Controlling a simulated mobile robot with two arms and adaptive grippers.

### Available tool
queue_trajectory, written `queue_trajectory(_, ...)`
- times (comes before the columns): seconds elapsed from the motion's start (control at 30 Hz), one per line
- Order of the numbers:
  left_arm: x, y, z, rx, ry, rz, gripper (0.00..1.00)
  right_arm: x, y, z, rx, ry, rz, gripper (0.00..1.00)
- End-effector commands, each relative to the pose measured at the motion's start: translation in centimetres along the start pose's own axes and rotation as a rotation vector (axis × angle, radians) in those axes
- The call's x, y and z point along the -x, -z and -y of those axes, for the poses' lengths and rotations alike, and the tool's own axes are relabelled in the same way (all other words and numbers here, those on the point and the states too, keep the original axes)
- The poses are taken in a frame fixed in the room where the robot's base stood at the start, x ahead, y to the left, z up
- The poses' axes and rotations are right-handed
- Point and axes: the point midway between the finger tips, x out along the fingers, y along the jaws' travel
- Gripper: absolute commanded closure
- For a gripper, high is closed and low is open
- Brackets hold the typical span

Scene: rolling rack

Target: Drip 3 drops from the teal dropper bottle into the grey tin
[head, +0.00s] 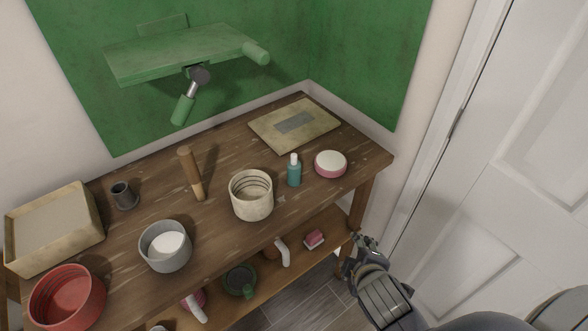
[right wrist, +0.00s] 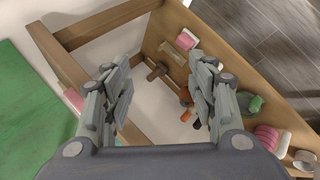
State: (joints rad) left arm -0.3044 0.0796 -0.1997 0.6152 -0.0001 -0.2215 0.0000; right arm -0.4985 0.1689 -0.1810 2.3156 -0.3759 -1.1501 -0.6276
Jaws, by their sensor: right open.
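The teal dropper bottle (head: 294,174) with a white cap stands upright on the wooden table, between a cream ribbed pot and a pink-and-white round item. The grey tin (head: 166,259) stands open near the table's front edge, left of the bottle; something white lies inside it. My right gripper (head: 354,254) is low, beyond the table's right front corner and apart from both. In the right wrist view it is open (right wrist: 160,78) with nothing between its fingers. The bottle and the tin cannot be made out there. My left gripper is not in view.
The cream pot (head: 251,196) stands between bottle and tin. A red bowl (head: 66,299), beige box (head: 53,232), dark cup (head: 124,195), wooden-handled tool (head: 191,173) and flat board (head: 294,125) are also on top. A lower shelf (head: 262,271) holds several items. A white door (head: 500,150) stands right.

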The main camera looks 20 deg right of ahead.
Motion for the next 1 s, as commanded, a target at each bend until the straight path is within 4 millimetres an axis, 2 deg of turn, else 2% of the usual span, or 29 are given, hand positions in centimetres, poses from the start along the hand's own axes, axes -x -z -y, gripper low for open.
queue_trajectory(0.03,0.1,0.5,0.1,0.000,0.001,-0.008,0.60,-0.1,0.8,-2.0,0.140,-0.083,-0.017,0.47)
queue_trajectory(0.1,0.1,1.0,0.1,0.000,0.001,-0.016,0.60,-0.2,2.0,-4.6,0.366,-0.208,-0.028,0.47)
queue_trajectory(0.23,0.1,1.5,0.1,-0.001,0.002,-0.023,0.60,0.3,5.3,-8.7,0.836,-0.457,-0.008,0.47)
queue_trajectory(0.37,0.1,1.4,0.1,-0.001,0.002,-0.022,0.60,1.2,9.1,-10.9,1.281,-0.683,0.058,0.47)
queue_trajectory(0.5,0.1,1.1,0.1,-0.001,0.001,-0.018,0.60,2.2,12.3,-11.3,1.640,-0.866,0.141,0.47)
queue_trajectory(0.6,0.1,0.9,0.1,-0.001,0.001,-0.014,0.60,2.6,13.7,-11.1,1.795,-0.947,0.186,0.47)
queue_trajectory(0.7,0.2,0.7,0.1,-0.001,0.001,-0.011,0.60,2.7,14.6,-11.1,1.874,-0.988,0.212,0.47)
queue_trajectory(1.0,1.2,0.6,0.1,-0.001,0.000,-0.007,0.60,0.2,17.0,-13.3,1.894,-0.999,0.221,0.47)
